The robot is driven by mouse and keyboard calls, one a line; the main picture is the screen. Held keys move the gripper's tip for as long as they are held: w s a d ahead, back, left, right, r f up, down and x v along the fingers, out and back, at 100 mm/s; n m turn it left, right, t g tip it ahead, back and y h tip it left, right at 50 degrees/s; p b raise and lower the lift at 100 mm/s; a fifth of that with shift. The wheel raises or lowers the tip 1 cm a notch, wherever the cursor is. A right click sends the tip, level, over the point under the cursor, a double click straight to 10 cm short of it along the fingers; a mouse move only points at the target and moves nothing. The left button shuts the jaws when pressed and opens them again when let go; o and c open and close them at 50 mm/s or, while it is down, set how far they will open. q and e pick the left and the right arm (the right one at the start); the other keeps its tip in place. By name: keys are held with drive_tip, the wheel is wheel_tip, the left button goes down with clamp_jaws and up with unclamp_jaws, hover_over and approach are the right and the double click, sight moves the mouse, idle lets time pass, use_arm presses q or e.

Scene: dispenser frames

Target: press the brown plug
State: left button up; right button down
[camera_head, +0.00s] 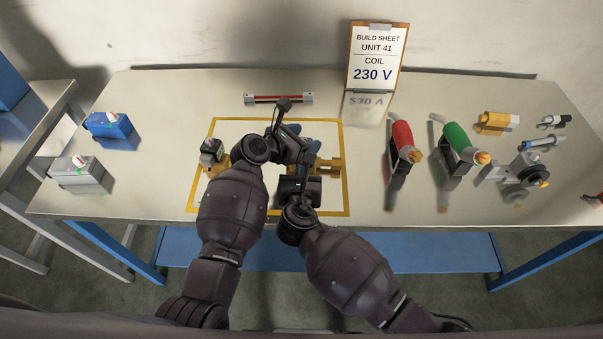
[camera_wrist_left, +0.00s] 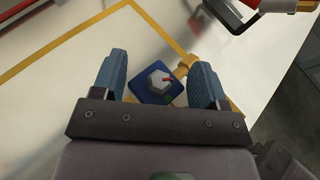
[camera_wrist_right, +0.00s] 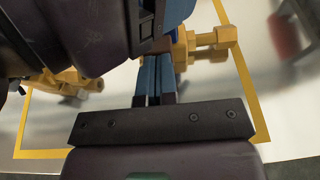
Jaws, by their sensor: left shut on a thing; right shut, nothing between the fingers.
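I cannot make out a brown plug in any view; my arms cover much of the work area. A brass-coloured fitting (camera_head: 328,166) lies inside the yellow outline and also shows in the right wrist view (camera_wrist_right: 212,42). My left gripper (camera_head: 303,143) is over it, shut on a blue block with a grey hexagonal top (camera_wrist_left: 157,84), which sits between its blue fingers in the left wrist view. My right gripper (camera_wrist_right: 155,82) is shut and empty, its fingers together beside the brass fitting. My left arm partly hides it in the head view.
Blue (camera_head: 108,126) and grey (camera_head: 82,174) blocks are at left. Red (camera_head: 402,137) and green (camera_head: 458,139) tools stand at right. A build sheet (camera_head: 375,58) reads "COIL 230 V". Both grippers are close together.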

drive_tip(key=shift+w, duration=1.05)
drive_tip(key=shift+d, duration=0.1)
use_arm(q)
drive_tip(key=shift+s, duration=0.1)
use_arm(e)
drive_tip(key=s, duration=0.4)
drive_tip(key=shift+s+a, duration=0.2)
drive_tip(key=v, duration=1)
use_arm(q)
drive_tip(key=shift+a, duration=0.1)
drive_tip(key=o, duration=1.3)
use_arm(e)
drive_tip(key=shift+w, duration=0.1)
use_arm(q)
drive_tip(key=shift+o, duration=0.2)
